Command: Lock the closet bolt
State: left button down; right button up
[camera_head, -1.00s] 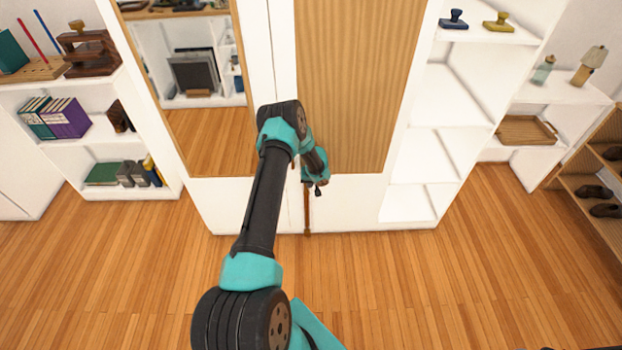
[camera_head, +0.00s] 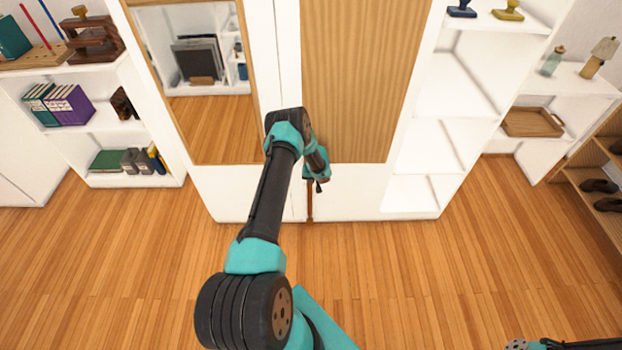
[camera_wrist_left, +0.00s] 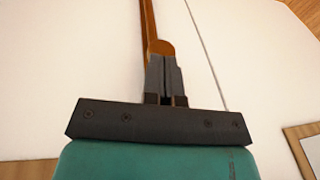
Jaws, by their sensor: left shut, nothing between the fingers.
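The white closet has a mirrored left door (camera_head: 210,130) and a right door with a wood-slat panel (camera_head: 360,80). A slim brown bolt rod (camera_head: 309,205) runs down the bottom of the closet beside the door seam. In the left wrist view the rod (camera_wrist_left: 148,22) ends in a round brown knob (camera_wrist_left: 161,47). My left gripper (camera_head: 318,186) is low in front of the doors, by the rod. Its fingers (camera_wrist_left: 162,62) are shut and empty, with their tips at the knob. I cannot tell whether they touch it. My right gripper is out of view.
Open white shelves with binders (camera_head: 68,104) stand left of the closet. Empty shelf compartments (camera_head: 428,145) adjoin it on the right, then a shelf with a wooden tray (camera_head: 532,122) and a shoe rack (camera_head: 590,185). The wooden floor (camera_head: 430,280) in front is clear.

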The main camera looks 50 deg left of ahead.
pick_arm(q)
jog(key=shift+d+x, duration=0.15)
jog(key=shift+x, duration=0.7)
jog(key=shift+d+x, duration=0.2)
jog(key=shift+x, duration=0.6)
jog(key=shift+f, duration=0.15)
jog(key=shift+d, duration=0.1)
jog(key=v, duration=1.4)
jog(key=shift+r, duration=0.2)
